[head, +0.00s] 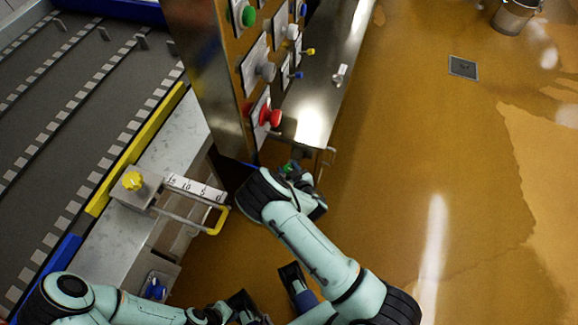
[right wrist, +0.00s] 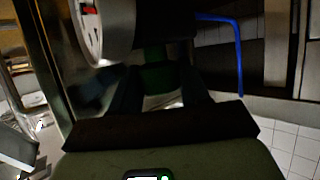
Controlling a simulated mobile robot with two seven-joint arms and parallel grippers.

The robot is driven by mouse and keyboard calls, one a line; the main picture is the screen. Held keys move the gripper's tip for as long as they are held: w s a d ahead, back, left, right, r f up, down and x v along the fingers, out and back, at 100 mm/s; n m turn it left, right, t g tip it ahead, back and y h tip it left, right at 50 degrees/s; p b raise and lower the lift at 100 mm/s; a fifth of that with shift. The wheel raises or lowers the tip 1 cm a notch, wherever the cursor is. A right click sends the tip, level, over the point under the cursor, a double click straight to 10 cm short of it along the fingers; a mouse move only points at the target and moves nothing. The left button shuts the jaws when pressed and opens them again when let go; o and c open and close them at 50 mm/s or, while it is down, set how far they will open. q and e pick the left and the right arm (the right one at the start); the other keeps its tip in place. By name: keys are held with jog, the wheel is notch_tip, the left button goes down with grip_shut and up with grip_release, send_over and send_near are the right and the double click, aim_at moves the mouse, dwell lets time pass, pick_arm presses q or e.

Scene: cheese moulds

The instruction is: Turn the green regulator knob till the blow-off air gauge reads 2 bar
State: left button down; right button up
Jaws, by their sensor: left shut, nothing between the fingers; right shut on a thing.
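The green regulator knob (right wrist: 155,72) sits between the two dark fingers of my right gripper (right wrist: 158,92) in the right wrist view, and the gripper is shut on it. In the head view a bit of green knob (head: 287,168) shows at the tip of my right gripper (head: 296,178), below the control panel. The gauge (right wrist: 93,32), with a white face and some red, is seen steeply from the side at upper left of the wrist view; its reading cannot be made out. My left gripper (head: 241,305) is low in the head view, shut and empty, away from the knob.
The steel control panel (head: 228,70) carries several knobs and a red button (head: 268,115). A conveyor (head: 60,110) lies at left, with a yellow-knobbed scale stop (head: 140,187) beside it. A blue tube (right wrist: 238,55) runs right of the knob.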

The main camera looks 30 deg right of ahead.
jog(key=shift+w+d+r+n+y, duration=0.1)
jog(key=shift+d+r+n+y, duration=0.1)
jog(key=shift+n+y, duration=0.55)
jog(key=shift+a+r+n+y, duration=0.1)
jog(key=shift+n+y, duration=0.25)
jog(key=shift+y, duration=0.2)
jog(key=shift+w+p, duration=0.1)
jog(key=shift+p, duration=0.2)
jog(key=shift+w+r, duration=0.1)
jog(key=shift+r, duration=0.05)
jog(key=o, duration=1)
jog(key=shift+a, duration=0.1)
jog(key=shift+s, duration=0.2)
